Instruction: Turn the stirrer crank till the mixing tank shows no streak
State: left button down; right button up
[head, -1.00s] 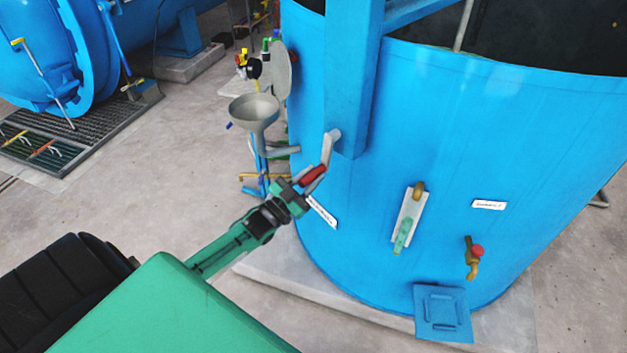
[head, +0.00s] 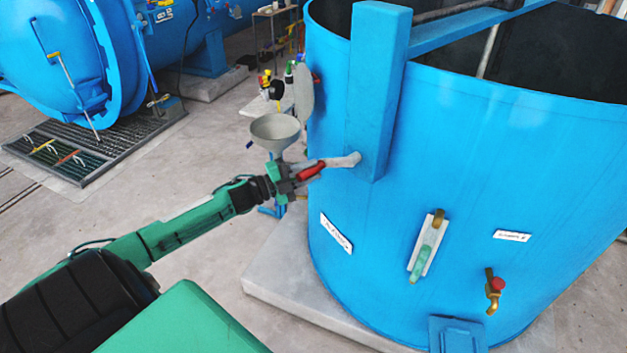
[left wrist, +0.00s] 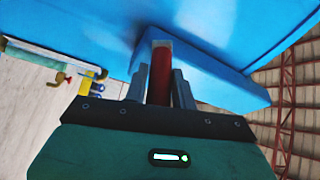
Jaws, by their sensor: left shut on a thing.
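The blue mixing tank (head: 480,170) fills the right of the head view. The stirrer crank (head: 343,161), a grey arm with a red grip, comes out of the blue post on the tank's side and points left. My left gripper (head: 301,173) is shut on the crank's red grip; in the left wrist view the red grip (left wrist: 160,85) stands between both fingers. A sight gauge (head: 427,247) with a greenish lower part is on the tank's front; I cannot make out a streak. My right gripper is not in view.
A grey funnel (head: 275,131) stands just behind my left gripper. A tap with a red knob (head: 495,287) and white labels (head: 512,236) are on the tank. A blue autoclave vessel (head: 70,60) lies at the far left. The floor (head: 120,205) between is clear.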

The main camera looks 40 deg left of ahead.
pick_arm(q)
jog(key=shift+w+a+r+m+g+y+p, duration=0.15)
jog(key=shift+a+r+m+g+p, duration=0.2)
jog(key=shift+r+m, duration=0.6)
jog(key=shift+s+a+r+m+g+y+p, duration=0.15)
jog(key=shift+r+m+g+p, duration=0.2)
jog(key=shift+r+m, duration=0.6)
jog(key=shift+w+a+r+m+g+y+p, duration=0.15)
jog(key=shift+a+r+m+g+p, duration=0.25)
jog(key=shift+r+m, duration=0.5)
jog(key=shift+d, duration=0.15)
jog(key=c, duration=1.1)
grip_release()
jog(key=shift+c, duration=0.2)
jog(key=shift+f, duration=0.1)
